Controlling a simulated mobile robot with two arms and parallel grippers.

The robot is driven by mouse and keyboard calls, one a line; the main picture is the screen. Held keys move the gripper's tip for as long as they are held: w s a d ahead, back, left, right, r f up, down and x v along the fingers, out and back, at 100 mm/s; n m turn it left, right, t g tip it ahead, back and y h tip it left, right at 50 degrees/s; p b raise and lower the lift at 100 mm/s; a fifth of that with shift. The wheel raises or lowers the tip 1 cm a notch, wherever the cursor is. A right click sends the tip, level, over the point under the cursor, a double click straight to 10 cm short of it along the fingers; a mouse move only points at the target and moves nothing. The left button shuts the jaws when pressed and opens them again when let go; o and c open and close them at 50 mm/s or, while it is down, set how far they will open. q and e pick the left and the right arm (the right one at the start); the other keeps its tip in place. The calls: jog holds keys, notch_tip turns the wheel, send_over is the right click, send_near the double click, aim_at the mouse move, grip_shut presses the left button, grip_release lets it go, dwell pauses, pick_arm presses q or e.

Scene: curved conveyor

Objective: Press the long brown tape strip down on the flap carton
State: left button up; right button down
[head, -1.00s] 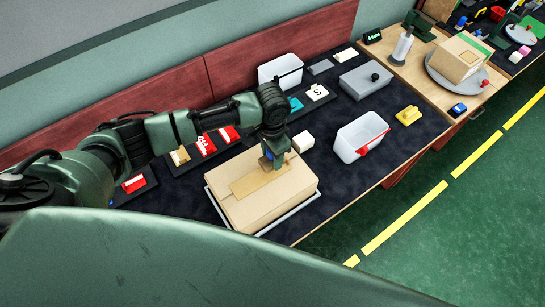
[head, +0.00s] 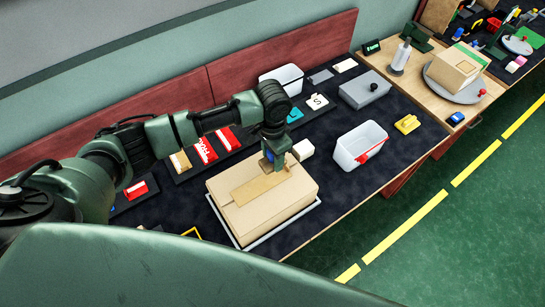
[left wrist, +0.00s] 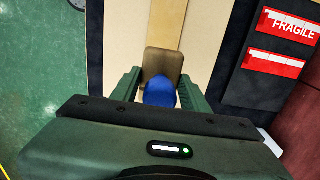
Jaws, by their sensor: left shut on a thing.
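The flap carton (head: 298,194) is a closed tan box lying on a light tray. The long brown tape strip (head: 250,190) runs along the middle of its top; the strip also shows in the left wrist view (left wrist: 168,14). My left gripper (head: 271,161) points down over the right-hand end of the strip. It is shut on a blue-handled tool (left wrist: 160,92) with a brown, rounded pad (left wrist: 163,62). The pad is over the strip and hides part of it; I cannot tell whether it touches. My right gripper is not in view.
A small white block (head: 303,149) stands close beside the gripper. A white bin (head: 350,150) with a red part is to the right, and a grey box (head: 365,88) is behind it. Red labels (head: 207,150) lie behind the carton. Dark bench surface (head: 332,185) is clear right of the carton.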

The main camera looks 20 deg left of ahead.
pick_arm(q)
jog(key=shift+r, duration=0.1)
jog(key=shift+r, duration=2.95)
jog(key=shift+f+b, duration=0.1)
jog(key=shift+b, duration=0.25)
jog(key=s+a+n+b, duration=0.2)
jog(key=s+n+b, duration=0.5)
jog(key=s+b, duration=0.5)
jog(key=shift+b, duration=0.9)
jog(key=shift+f, duration=0.1)
